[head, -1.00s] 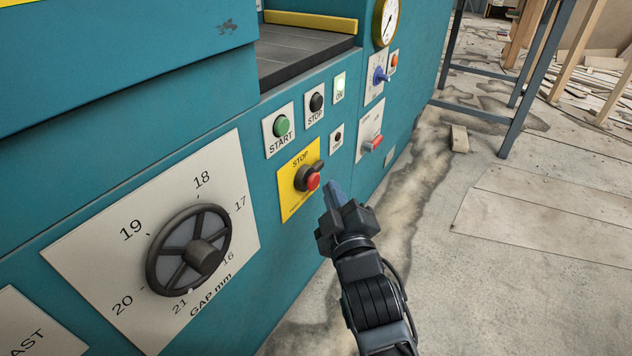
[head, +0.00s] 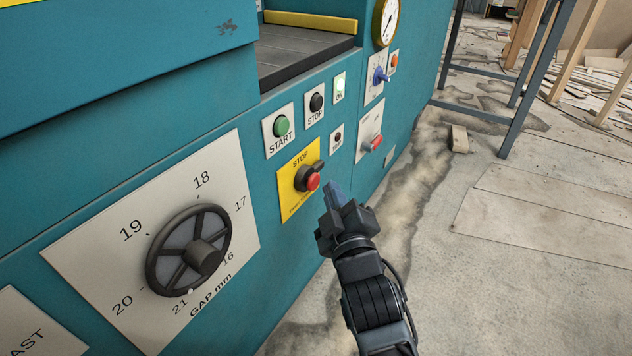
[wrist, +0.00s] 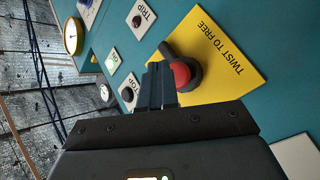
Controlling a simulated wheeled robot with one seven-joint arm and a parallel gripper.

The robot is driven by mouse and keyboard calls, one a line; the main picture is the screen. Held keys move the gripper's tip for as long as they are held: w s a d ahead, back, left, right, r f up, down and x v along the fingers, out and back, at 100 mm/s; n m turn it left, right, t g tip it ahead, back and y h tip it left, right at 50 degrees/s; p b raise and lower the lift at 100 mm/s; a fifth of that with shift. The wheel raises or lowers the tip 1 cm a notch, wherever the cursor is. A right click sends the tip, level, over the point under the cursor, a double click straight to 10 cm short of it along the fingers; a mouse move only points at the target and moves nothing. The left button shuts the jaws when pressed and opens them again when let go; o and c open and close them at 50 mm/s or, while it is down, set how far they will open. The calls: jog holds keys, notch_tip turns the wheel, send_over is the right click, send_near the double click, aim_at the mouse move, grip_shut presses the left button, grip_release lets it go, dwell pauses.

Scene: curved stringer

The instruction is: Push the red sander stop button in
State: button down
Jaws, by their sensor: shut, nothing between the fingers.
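The red stop button (head: 313,181) sits in a dark collar on a yellow plate (head: 290,207) marked STOP, on the teal machine front. The button also shows in the wrist view (wrist: 181,75), just right of my fingertips, beside the plate's words TWIST TO FREE. My gripper (head: 333,189) is shut and empty. Its tips are close to the button, to its lower right in the head view. In the wrist view the fingers (wrist: 160,82) overlap the left edge of the collar. I cannot tell whether they touch it.
A green START button (head: 281,126), a black STOP button (head: 317,102) and a lit green lamp (head: 340,86) are above the plate. A red switch (head: 377,143) is to the right. A large GAP handwheel (head: 188,250) is at the left. The floor to the right is mostly open.

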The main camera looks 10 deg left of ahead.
jog(key=shift+w+a+f+b, duration=0.1)
jog(key=shift+a+b, duration=0.2)
jog(key=shift+b, duration=0.2)
jog(key=shift+w+a+b, duration=0.2)
jog(key=shift+a+b, duration=0.4)
jog(key=shift+b, duration=0.05)
dwell(1.3)
jog(key=shift+r, duration=0.2)
jog(key=shift+s+d+f+p, duration=0.1)
jog(key=shift+s+d+p, duration=0.2)
jog(key=shift+d+p, duration=0.7)
jog(key=shift+a, duration=0.15)
jog(key=shift+p, duration=0.4)
